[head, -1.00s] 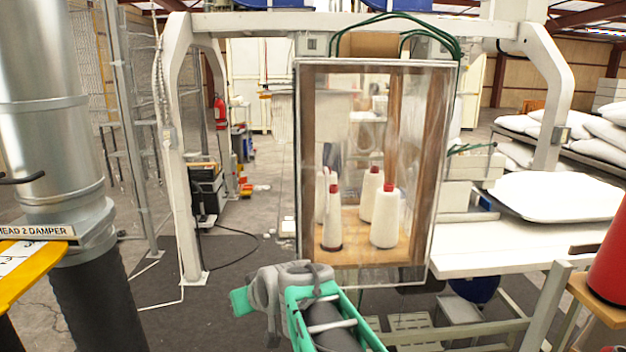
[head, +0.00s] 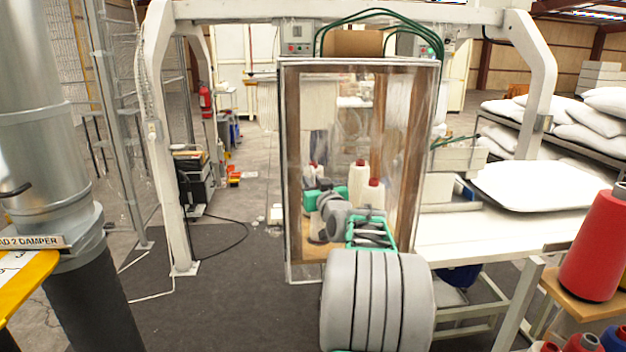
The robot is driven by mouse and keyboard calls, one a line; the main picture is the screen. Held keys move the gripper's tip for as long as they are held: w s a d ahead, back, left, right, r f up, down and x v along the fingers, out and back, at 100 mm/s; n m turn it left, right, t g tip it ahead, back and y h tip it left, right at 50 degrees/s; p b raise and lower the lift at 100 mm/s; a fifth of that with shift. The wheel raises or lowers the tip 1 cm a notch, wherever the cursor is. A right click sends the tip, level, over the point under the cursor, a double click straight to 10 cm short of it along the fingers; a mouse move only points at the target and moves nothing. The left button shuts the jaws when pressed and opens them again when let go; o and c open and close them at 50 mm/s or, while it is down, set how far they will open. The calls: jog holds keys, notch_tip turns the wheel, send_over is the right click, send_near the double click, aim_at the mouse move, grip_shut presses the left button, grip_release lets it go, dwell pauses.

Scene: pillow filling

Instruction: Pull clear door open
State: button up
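The clear door (head: 345,88) is a tall see-through panel with a thin pale frame, on the front of a wood-lined cabinet (head: 379,110). I cannot tell whether it is fully closed or slightly ajar. White thread cones (head: 359,176) with red tops stand inside. My arm rises from the lower middle and covers the door's lower part. My gripper (head: 318,190), grey and green, is at the lower left of the door, near its left edge. Its fingertips are small and partly hidden, so their opening and any contact with the door are unclear.
A white table (head: 480,236) with a white pillow (head: 545,187) stands to the right. A red cone (head: 597,245) sits on a wooden stand at the near right. A white frame post (head: 165,150) and a metal duct (head: 45,150) stand left. Dark floor mat (head: 230,290) is open at lower left.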

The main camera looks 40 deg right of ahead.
jog(key=shift+c, duration=0.3)
grip_shut()
dwell(1.1)
